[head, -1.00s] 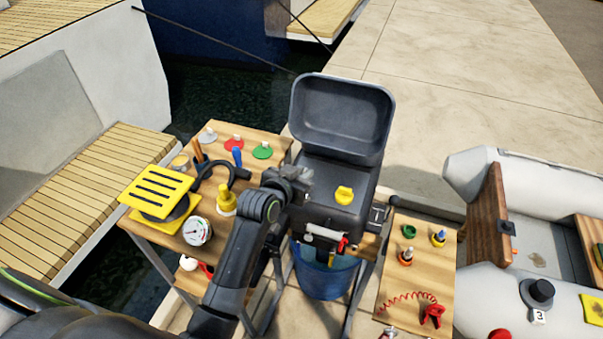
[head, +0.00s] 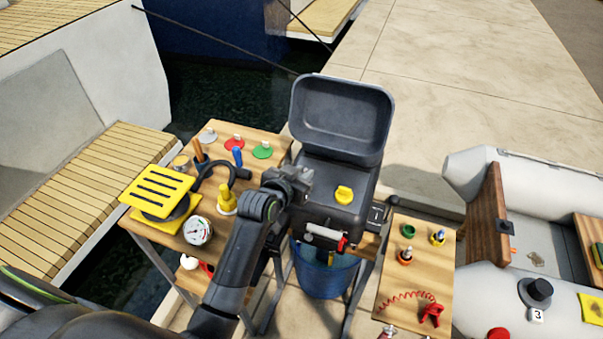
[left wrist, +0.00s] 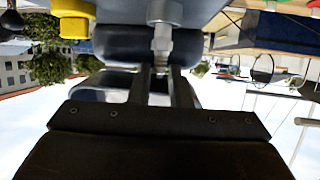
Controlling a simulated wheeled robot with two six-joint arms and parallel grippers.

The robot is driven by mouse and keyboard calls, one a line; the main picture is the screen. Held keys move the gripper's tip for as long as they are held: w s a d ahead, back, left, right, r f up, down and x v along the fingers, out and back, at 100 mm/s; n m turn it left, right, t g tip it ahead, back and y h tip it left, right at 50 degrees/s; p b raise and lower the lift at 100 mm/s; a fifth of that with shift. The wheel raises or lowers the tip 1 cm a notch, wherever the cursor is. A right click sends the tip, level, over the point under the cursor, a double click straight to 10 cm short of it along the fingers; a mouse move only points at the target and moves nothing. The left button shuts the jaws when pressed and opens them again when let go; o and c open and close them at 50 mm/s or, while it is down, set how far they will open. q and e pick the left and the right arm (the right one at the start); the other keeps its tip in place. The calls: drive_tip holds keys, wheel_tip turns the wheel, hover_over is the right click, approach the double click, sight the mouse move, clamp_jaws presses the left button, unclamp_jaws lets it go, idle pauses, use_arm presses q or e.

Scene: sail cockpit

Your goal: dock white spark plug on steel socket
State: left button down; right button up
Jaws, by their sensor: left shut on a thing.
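My left gripper (head: 300,182) is at the left side of the dark engine (head: 325,200), below its raised cowl. In the left wrist view the fingers (left wrist: 163,85) are shut on a slim pale-and-steel part, taken to be the white spark plug (left wrist: 162,42). Its hex section shows just beyond the fingertips, and a pale cylinder lies in line above it. I cannot tell where plug ends and steel socket begins, or whether they touch. The head view hides the plug behind the gripper. My right gripper is not in view.
The raised cowl (head: 342,118) stands behind the gripper. A yellow cap (head: 344,195) sits on the engine. The left table (head: 205,165) holds a gauge, a yellow slotted block and coloured discs. The right table (head: 393,285) has small fittings and a red coiled cord. A blue bucket (head: 325,278) stands below.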

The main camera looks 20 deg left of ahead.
use_arm(q)
drive_tip(key=shift+f, duration=0.6)
idle(0.6)
drive_tip(key=c, duration=1.6)
unclamp_jaws()
drive_tip(key=shift+s+a+r+p, duration=0.1)
drive_tip(key=shift+s+r+p, duration=0.2)
drive_tip(key=shift+s+p, duration=0.2)
drive_tip(key=p+v, duration=0.5)
drive_tip(key=v, duration=0.5)
drive_tip(key=shift+p, duration=0.4)
